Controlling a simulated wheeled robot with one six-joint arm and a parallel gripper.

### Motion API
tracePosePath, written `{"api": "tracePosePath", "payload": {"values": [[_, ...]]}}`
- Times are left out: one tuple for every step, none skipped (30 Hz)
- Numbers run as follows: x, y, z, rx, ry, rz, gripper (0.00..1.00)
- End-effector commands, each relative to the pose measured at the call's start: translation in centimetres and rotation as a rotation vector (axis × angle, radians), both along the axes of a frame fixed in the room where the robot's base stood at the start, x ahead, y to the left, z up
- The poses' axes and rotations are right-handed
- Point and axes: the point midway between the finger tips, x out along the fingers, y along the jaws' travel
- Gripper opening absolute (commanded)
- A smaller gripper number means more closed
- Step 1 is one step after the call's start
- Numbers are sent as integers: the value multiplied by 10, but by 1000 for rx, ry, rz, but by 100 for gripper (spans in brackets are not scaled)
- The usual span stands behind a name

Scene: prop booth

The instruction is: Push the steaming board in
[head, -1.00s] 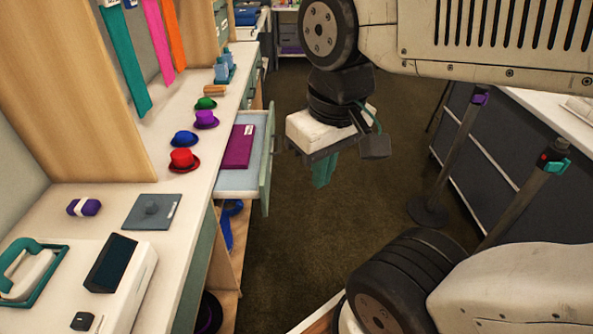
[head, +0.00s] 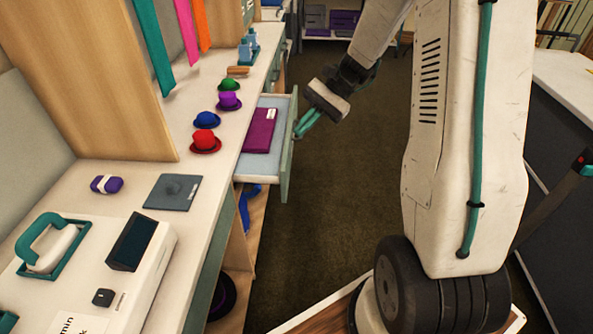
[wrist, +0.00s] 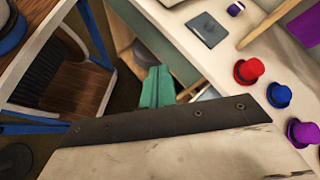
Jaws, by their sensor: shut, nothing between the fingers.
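The steaming board (head: 232,172) is pulled out from under the counter like a shallow drawer, with a pale blue inside and a grey-green front panel (head: 288,160). A flat magenta folder-like item with a white label (head: 260,130) lies on it. My gripper (head: 301,130) is shut and empty, its teal fingers angled down by the outer side of the front panel, near its far end. I cannot tell whether they touch it. In the wrist view the teal fingers (wrist: 156,88) show together, and the gripper body hides most of the board.
Red (head: 205,140), blue (head: 206,119), purple (head: 229,100) and green (head: 229,85) small hats stand along the counter (head: 150,225). A grey plate (head: 173,192) and a white machine (head: 100,265) are nearer. The aisle floor (head: 335,190) is clear. A chair (wrist: 75,85) shows in the wrist view.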

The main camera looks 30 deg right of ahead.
Motion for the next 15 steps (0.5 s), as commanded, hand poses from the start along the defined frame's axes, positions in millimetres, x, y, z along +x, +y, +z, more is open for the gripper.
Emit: {"api": "tracePosePath", "payload": {"values": [[11, -14, -21, 53, 38, -61, 0], [18, -22, -31, 84, 54, -96, 0], [25, -32, -45, 126, 78, -145, 0], [31, -40, -56, 156, 94, -182, 0], [36, -48, -67, 188, 109, -220, 0], [42, -59, -84, 229, 131, -269, 0], [46, -67, -96, 260, 144, -306, 0], [50, -76, -108, 292, 158, -344, 0], [54, -87, -126, 333, 176, -394, 0], [56, -95, -139, 364, 190, -432, 0], [58, -103, -152, 394, 204, -468, 0], [60, -114, -170, 434, 218, -517, 0], [60, -121, -183, 461, 229, -552, 0], [60, -128, -195, 487, 238, -585, 0], [60, -136, -211, 521, 249, -626, 0]]}}
